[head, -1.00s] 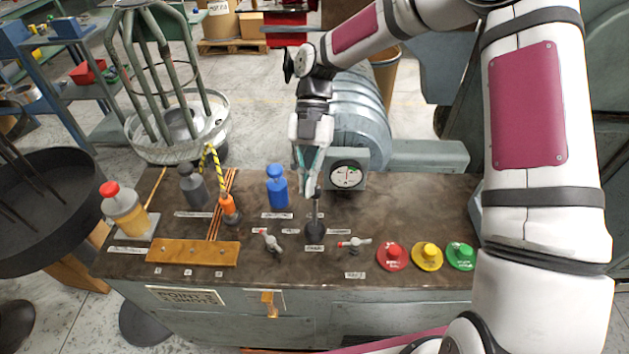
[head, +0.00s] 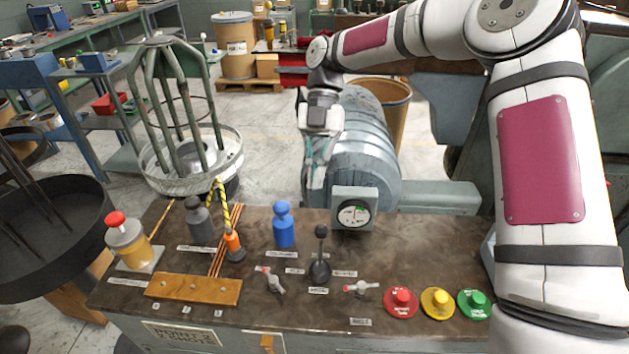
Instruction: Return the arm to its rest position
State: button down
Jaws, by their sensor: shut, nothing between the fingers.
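My gripper (head: 316,186) hangs in the upper middle of the head view, fingers pointing down and closed together with nothing between them. It is above the back edge of the bench, in front of the grey ribbed motor housing (head: 362,150) and left of the dial gauge (head: 354,214). My arm reaches in from the right side. A black-knobbed lever (head: 320,256) stands upright on the bench below my gripper, apart from it.
The bench top (head: 420,240) carries a blue bottle (head: 283,224), a grey bottle (head: 198,218), an orange-handled tool (head: 233,244), two small valves and red (head: 400,302), yellow (head: 437,302) and green (head: 473,303) buttons. A wire cage reel (head: 180,110) stands behind left.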

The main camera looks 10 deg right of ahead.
jog(key=s+d+r+m+t+h, duration=0.3)
jog(key=s+d+r+m+t, duration=0.35)
jog(key=s+r+m, duration=0.7)
jog(key=s+d+f+m+t+p, duration=0.1)
jog(key=s+d+m+t, duration=0.4)
jog(key=s+m, duration=0.7)
jog(key=d+m, duration=0.1)
jog(key=m, duration=0.5)
jog(key=shift+s+d+f+y, duration=0.25)
jog(key=shift+s+y, duration=0.05)
jog(key=shift+y, duration=0.1)
jog(key=shift+d, duration=0.1)
